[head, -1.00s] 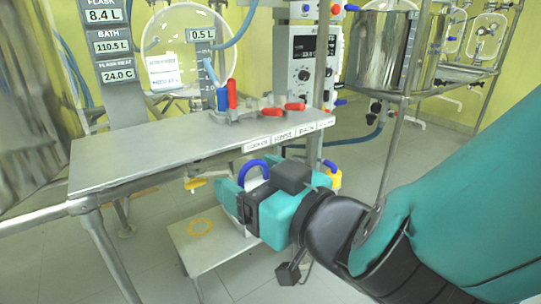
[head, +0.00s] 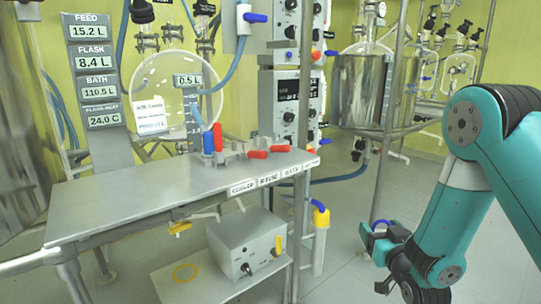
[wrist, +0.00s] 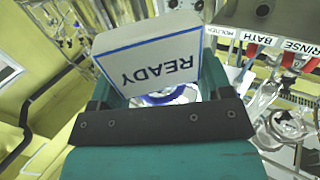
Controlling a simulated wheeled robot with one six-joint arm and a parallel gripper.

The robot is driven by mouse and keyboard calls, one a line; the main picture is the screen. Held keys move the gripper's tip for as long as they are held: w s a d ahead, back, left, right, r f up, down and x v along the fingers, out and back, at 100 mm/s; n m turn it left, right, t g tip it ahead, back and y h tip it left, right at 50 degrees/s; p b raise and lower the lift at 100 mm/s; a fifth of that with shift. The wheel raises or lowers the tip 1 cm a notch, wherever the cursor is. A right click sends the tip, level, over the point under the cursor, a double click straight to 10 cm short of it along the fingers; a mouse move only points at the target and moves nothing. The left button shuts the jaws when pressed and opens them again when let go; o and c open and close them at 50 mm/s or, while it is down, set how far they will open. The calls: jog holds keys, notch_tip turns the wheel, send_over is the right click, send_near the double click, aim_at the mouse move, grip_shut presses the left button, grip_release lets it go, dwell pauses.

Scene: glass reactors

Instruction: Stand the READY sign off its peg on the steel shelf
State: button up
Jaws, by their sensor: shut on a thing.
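The READY sign (wrist: 150,62) is a white plate with a blue edge and dark letters, upside down in the wrist view. My gripper (head: 378,238) is shut on it, and a blue loop (wrist: 165,97) shows between the jaws. In the head view the gripper is low on the right, in open air, clear of the steel shelf (head: 125,195); the sign's face is hidden there, with only a bit of blue showing. The grey steel shelf stands to the left with a row of labels on its front edge. I cannot make out the sign's peg.
Red and blue handles (head: 257,155) stand at the shelf's back right; its left and front top is bare. A grey box (head: 245,240) sits on a low stand below. A steel post (head: 301,215) and yellow-and-blue pipe (head: 320,235) stand between shelf and gripper. A round glass flask (head: 165,90) is behind.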

jog(key=d+r+h+p, duration=0.1)
jog(key=d+r+p, duration=0.2)
jog(key=r+p, duration=2.35)
jog(key=s+f, duration=0.6)
jog(key=f, duration=0.7)
jog(key=shift+m, duration=0.4)
